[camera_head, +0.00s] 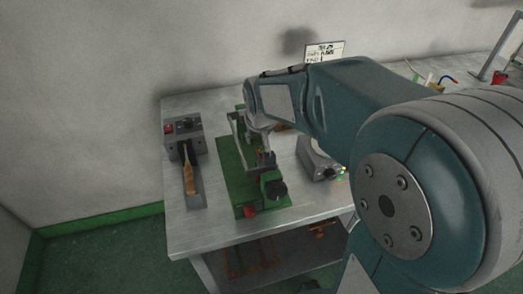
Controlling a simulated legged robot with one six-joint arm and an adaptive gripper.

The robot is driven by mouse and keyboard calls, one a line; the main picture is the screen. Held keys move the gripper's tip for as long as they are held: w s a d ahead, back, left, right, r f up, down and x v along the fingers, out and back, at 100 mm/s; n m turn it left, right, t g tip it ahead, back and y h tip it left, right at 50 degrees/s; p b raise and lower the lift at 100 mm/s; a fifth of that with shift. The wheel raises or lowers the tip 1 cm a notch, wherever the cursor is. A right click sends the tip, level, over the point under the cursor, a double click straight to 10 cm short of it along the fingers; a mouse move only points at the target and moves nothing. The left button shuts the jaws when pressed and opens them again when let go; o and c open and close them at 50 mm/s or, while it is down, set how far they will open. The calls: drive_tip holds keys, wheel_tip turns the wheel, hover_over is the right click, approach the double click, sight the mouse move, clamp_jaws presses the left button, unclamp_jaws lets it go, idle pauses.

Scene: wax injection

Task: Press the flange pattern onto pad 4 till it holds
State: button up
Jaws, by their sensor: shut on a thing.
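My arm reaches in from the right and its wrist bends down over the green fixture on the bench. My gripper (262,133) is small in view, at the far half of that green fixture (231,188). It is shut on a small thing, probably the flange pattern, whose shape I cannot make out. The fixture has a metal bar along it, a black knob and a red part at its near end. I cannot pick out pad 4 or tell whether the pattern touches it. A small placard (325,50) stands behind my arm, its writing too small to read surely.
A grey unit (184,137) with a red button stands left of the fixture, with a wooden-handled tool (189,172) in front of it. A grey box (318,160) lies to the right. The metal bench (176,224) has bare room at its front left.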

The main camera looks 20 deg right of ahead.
drive_tip(key=shift+f, duration=0.1)
drive_tip(key=o, duration=1)
drive_tip(key=shift+o, duration=0.5)
drive_tip(key=shift+o, duration=1.2)
drive_tip(key=shift+r, duration=3.6)
